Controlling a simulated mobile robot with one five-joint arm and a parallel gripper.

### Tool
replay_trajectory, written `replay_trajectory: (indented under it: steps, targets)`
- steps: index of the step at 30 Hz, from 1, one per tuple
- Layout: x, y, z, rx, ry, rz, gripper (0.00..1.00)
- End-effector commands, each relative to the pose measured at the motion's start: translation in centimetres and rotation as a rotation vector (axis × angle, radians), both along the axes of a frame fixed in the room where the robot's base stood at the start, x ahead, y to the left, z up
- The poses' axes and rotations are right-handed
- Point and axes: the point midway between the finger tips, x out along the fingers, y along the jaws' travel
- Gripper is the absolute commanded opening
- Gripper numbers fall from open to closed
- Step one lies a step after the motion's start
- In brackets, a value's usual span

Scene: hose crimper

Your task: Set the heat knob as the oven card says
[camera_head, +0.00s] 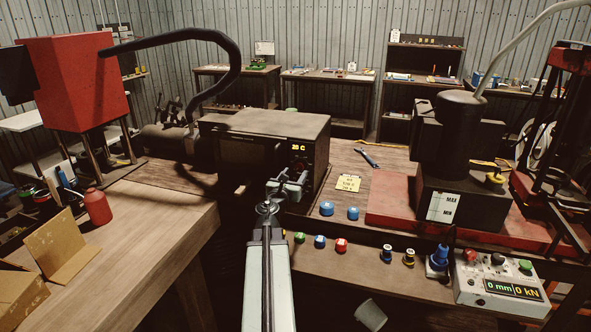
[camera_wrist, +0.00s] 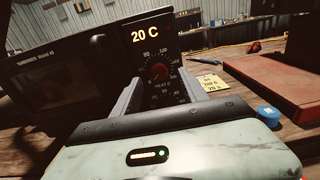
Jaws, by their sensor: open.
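The dark oven (camera_head: 262,122) stands on the bench, and its display (camera_wrist: 152,32) reads 20 C. The heat knob (camera_wrist: 160,72) is a small reddish dial on the oven's front panel, with a ring of numbers around it; its pointer is too small to read. The yellow oven card (camera_head: 349,183) lies on the bench right of the oven and also shows in the wrist view (camera_wrist: 211,84); its handwriting is too small to read surely. My gripper (camera_head: 290,186) is open in front of the panel, its fingers either side of the knob in the wrist view; contact cannot be told.
Two blue caps (camera_head: 327,208) stand on the bench right of my gripper. Coloured buttons (camera_head: 341,245) line the bench front. A red base plate (camera_head: 395,205) with a dark press is at right. A blue-handled tool (camera_head: 366,157) lies behind the card.

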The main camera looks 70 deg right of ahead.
Motion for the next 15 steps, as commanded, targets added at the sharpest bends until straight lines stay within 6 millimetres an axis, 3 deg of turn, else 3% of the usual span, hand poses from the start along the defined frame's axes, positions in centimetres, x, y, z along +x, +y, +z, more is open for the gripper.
replay_trajectory:
  steps: [3, 7, 15]
  targets:
    - [0.5, -2.6, 0.0, 0.0, -0.001, 0.002, 0.51]
    - [0.8, -4.6, 0.0, 0.0, -0.002, 0.005, 0.51]
    - [0.9, -5.0, 0.0, 0.001, -0.003, 0.008, 0.51]
